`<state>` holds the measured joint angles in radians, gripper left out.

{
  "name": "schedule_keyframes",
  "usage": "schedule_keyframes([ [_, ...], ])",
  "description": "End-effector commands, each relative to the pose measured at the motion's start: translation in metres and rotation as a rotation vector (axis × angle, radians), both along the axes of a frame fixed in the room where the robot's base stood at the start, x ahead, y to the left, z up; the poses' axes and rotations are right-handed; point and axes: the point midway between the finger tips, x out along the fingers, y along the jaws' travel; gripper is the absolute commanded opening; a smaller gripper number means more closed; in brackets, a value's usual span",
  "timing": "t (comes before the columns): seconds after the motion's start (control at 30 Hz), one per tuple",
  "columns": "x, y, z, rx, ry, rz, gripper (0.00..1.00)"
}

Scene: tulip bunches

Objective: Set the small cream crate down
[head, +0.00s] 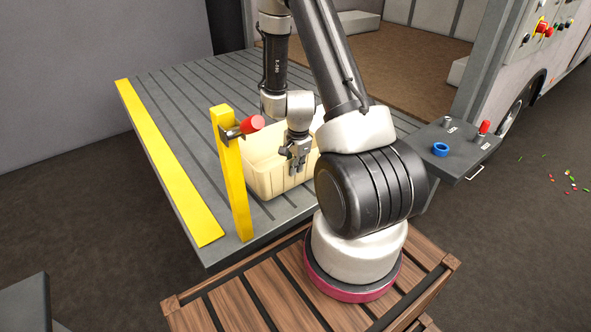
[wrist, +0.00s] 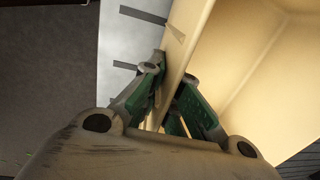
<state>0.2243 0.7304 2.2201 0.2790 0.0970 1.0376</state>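The small cream crate (head: 265,178) is over the front part of the grey slatted deck, and it looks upright and empty where I can see in. My gripper (head: 296,166) is at the crate's near right wall, pointing down. In the wrist view my gripper (wrist: 168,88) has one finger on each side of the crate's wall (wrist: 178,50), both close against it, so it looks shut on the wall. My arm hides the crate's right part. I cannot tell whether its base touches the deck.
The slatted deck (head: 180,92) has free room at the back left, with a yellow edge strip (head: 165,160). A grey side shelf (head: 447,148) at right holds a blue ring (head: 440,149).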

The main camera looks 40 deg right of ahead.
Motion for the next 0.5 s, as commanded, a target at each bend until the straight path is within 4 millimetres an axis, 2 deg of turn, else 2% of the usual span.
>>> schedule_keyframes([
  [0.1,0.0009,-0.0005,-0.0103,-0.002,-0.002,0.001,0.0],
  [0.47,0.0009,-0.0003,-0.0131,-0.001,-0.002,0.0,0.0],
  [0.5,0.0005,-0.0002,-0.0135,-0.001,-0.001,0.001,0.07],
])
